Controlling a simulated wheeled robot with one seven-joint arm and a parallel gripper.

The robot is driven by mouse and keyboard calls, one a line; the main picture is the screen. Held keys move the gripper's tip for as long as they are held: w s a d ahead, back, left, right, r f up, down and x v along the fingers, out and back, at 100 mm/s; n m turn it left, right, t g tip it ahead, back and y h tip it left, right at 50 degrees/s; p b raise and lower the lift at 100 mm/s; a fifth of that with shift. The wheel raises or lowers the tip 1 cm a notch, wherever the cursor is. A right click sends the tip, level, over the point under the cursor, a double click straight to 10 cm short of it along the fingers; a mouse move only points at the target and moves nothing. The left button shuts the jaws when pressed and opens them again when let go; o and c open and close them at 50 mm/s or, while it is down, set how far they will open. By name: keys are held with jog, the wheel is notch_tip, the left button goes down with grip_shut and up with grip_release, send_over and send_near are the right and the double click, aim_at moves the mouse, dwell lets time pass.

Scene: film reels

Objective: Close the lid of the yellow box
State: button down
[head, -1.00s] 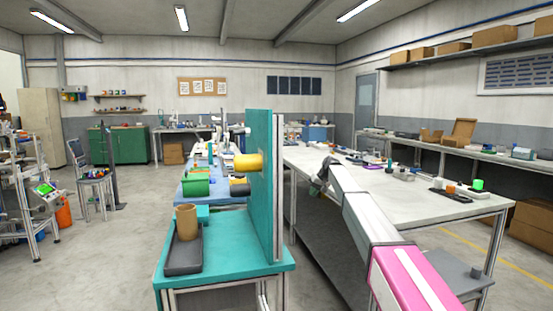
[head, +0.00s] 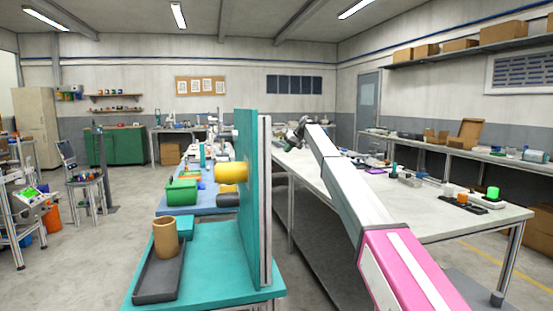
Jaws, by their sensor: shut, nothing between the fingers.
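I cannot make out a yellow box with a lid in the head view. My gripper (head: 296,134) is small and dark at the far end of my arm, above the far left part of the white bench (head: 425,208). It is shut and holds nothing visible. A brown carton (head: 467,137) with a raised flap stands on the right wall bench, well apart from my gripper.
The teal stand (head: 210,265) with its tall panel (head: 247,200) is close in front. It carries a dark tray (head: 160,275) and a tan cup (head: 166,238). A green bin (head: 182,191) sits on the blue table behind. Open floor (head: 75,270) lies to the left.

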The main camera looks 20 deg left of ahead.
jog(key=s+a+f, duration=0.1)
jog(key=a+f, duration=0.6)
jog(key=a, duration=0.2)
jog(key=shift+a+f, duration=0.15)
jog(key=shift+a, duration=0.05)
jog(key=shift+s, duration=0.1)
